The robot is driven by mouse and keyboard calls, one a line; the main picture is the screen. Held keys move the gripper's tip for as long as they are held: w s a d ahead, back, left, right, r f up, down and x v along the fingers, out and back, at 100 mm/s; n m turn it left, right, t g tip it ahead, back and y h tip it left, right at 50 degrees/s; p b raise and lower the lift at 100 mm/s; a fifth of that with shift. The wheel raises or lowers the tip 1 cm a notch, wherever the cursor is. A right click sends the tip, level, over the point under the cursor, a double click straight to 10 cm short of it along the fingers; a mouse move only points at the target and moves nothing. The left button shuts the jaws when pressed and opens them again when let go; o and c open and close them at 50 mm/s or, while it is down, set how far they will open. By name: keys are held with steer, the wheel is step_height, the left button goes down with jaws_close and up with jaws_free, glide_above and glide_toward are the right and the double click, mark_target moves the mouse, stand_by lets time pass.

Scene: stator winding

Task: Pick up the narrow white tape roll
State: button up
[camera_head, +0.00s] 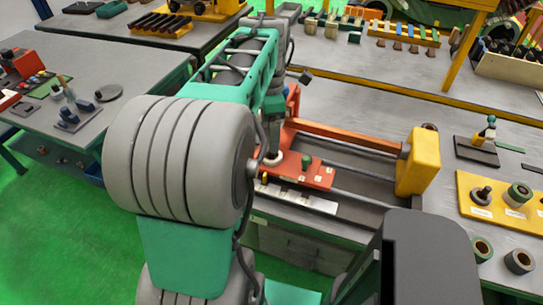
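I cannot single out the narrow white tape roll with certainty. On the right, a yellow board (469,209) with small white labels holds a dark spool (482,195) and a greenish roll (517,195); another roll is partly cut off by the right edge. My gripper's fingers cannot be made out. The large teal and grey arm in the middle hides much of the view.
An orange and yellow winding machine (424,163) stands mid-bench. A black stand (476,151) with a small upright tool is right of it. A yellow post (462,56) rises behind. A grey table (95,75) with tools is at left; green floor (45,230) lies below it.

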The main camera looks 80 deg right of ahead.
steer(key=f, duration=0.5)
steer(key=f+p, duration=0.1)
steer(key=f, duration=0.1)
steer(key=shift+s+d+f, duration=0.1)
steer(key=shift+s+f, duration=0.2)
steer(key=shift+f, duration=0.05)
steer(key=c, duration=1.4)
steer(key=shift+c, duration=0.2)
